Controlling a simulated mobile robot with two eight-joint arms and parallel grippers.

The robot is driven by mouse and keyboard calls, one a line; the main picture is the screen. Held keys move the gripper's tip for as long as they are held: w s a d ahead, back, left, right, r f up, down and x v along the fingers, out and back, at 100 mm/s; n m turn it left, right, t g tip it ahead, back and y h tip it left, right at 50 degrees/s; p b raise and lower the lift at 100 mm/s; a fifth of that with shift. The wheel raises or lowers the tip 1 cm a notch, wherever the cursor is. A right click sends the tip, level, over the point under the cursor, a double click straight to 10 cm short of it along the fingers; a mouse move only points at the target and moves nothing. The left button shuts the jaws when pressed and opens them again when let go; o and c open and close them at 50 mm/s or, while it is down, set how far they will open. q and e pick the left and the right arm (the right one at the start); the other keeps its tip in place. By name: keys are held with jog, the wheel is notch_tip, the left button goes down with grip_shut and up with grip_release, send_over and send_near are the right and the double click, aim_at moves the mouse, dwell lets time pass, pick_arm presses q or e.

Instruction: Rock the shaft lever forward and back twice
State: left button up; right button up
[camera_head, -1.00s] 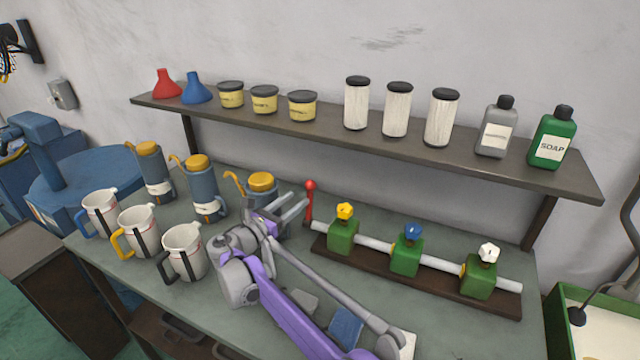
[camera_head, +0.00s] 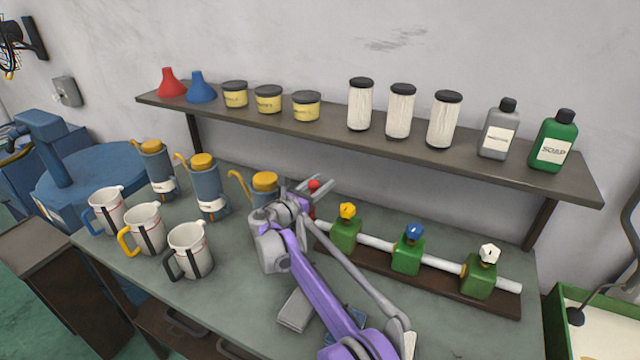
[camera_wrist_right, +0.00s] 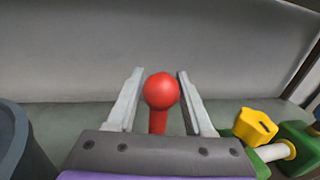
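My right gripper (camera_head: 318,186) reaches the lever from the front. In the right wrist view the red knob (camera_wrist_right: 161,91) stands between the two grey fingers of the gripper (camera_wrist_right: 160,92), with narrow gaps at its sides. The fingers are apart and do not visibly clamp it. The lower stem is partly hidden by the gripper. My left gripper is not in view.
Green blocks with yellow (camera_head: 347,211), blue (camera_head: 414,232) and white (camera_head: 489,254) knobs sit along the shaft. A blue can with a yellow lid (camera_head: 264,182) stands close left of the gripper. Mugs (camera_head: 190,250) stand front left. A shelf (camera_head: 330,140) with containers runs above.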

grip_shut()
dwell(1.3)
